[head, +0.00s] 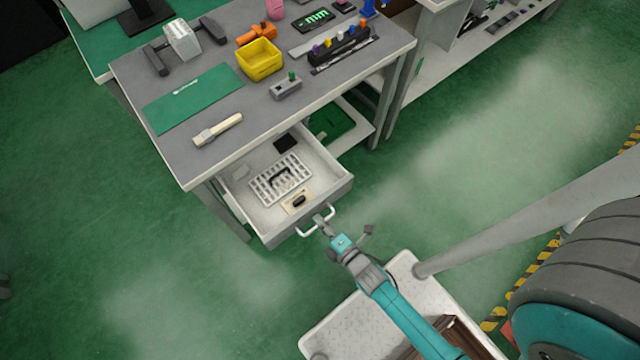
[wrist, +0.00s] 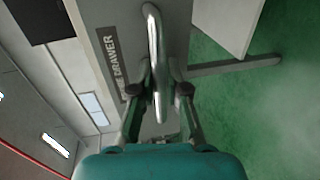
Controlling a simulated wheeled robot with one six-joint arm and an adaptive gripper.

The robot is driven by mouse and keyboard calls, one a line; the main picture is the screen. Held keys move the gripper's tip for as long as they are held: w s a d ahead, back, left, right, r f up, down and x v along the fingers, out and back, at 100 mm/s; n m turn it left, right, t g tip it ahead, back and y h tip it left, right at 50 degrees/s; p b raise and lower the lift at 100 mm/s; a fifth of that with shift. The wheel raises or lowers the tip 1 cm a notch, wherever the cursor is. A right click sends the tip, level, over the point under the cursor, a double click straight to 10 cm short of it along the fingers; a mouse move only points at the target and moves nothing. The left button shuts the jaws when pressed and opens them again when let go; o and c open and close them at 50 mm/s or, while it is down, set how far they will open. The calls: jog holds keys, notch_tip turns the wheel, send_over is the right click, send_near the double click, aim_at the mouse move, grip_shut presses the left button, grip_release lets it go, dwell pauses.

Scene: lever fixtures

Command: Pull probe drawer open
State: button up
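The probe drawer (head: 262,220) is pulled well out from under the grey workbench, and its inside shows in the head view. A white tray with slots (head: 280,178) and a small beige block with a dark part on it lie inside. Its metal bar handle (head: 309,232) is on the front; in the wrist view the handle (wrist: 155,50) runs up between my fingers, beside the PROBE DRAWER label (wrist: 108,62). My gripper (wrist: 160,78) has one finger on each side of the bar and looks shut on it; contact on the right side is hard to see.
The workbench top (head: 185,150) holds a green mat, a yellow bin (head: 260,60), a white-handled tool and several small fixtures. A lower shelf (head: 350,128) is right of the drawer. Green floor is clear left and right of the drawer.

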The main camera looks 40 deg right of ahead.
jog(key=shift+o, duration=1.4)
jog(key=v, duration=0.7)
jog(key=shift+s, duration=0.3)
jog(key=shift+r, duration=0.1)
